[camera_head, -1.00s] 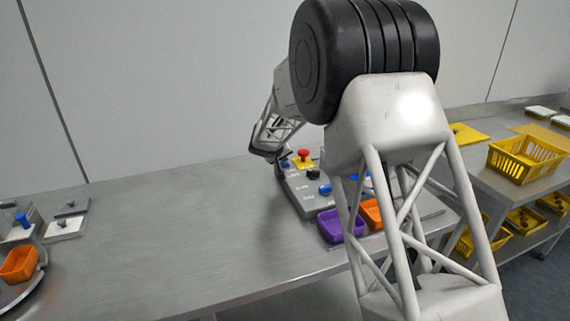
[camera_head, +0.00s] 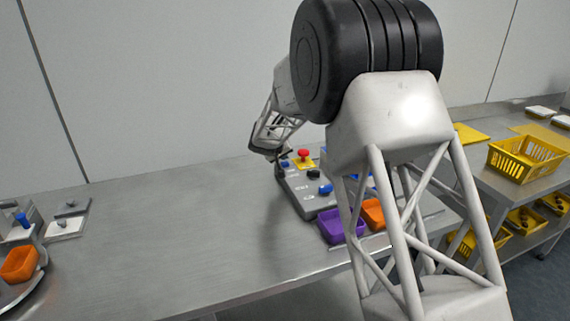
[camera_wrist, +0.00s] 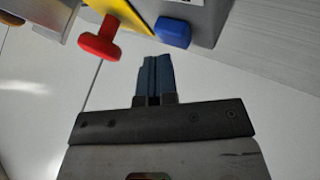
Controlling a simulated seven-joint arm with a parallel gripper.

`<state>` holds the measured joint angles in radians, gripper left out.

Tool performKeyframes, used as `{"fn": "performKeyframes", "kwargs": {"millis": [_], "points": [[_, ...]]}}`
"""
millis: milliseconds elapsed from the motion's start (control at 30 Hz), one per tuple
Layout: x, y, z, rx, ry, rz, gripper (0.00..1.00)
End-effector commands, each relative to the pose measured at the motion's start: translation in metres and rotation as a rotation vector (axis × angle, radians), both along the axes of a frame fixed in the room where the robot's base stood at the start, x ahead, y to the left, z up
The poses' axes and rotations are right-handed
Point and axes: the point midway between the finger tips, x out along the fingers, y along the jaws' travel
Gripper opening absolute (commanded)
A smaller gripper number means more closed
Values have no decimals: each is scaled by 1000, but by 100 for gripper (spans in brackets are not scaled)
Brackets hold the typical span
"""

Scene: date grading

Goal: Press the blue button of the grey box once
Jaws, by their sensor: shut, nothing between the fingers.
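The grey box (camera_head: 294,189) stands on the steel table in the head view, with several controls on top. A blue button (camera_head: 285,164) sits at its far left corner, left of a red mushroom button (camera_head: 303,154) on a yellow plate. In the wrist view the blue button (camera_wrist: 172,33) is just beyond my fingertips, slightly right, with the red button (camera_wrist: 100,42) to the left. My gripper (camera_wrist: 154,60) is shut and empty. A small gap shows between its tips and the blue button; I see no contact. In the head view the fingers are small and hard to make out.
A purple bin (camera_head: 333,226) and an orange bin (camera_head: 373,214) stand in front of the box, partly behind my arm. A black knob (camera_head: 313,174) is also on the box. The table (camera_head: 190,230) to its left is bare. A yellow basket (camera_head: 528,158) stands at right.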

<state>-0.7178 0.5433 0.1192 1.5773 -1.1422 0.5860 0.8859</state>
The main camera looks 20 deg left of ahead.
Motion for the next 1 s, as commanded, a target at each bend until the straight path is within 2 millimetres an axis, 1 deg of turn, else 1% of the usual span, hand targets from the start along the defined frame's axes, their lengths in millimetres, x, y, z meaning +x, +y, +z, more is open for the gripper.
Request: {"fn": "performKeyframes", "kwargs": {"millis": [167, 633, 767, 1000], "points": [[0, 0, 5, -1, 0, 1, 0], [0, 0, 8, 0, -1, 1, 0], [0, 0, 14, 1, -1, 0, 0], [0, 0, 31, 0, -1, 0, 0]]}}
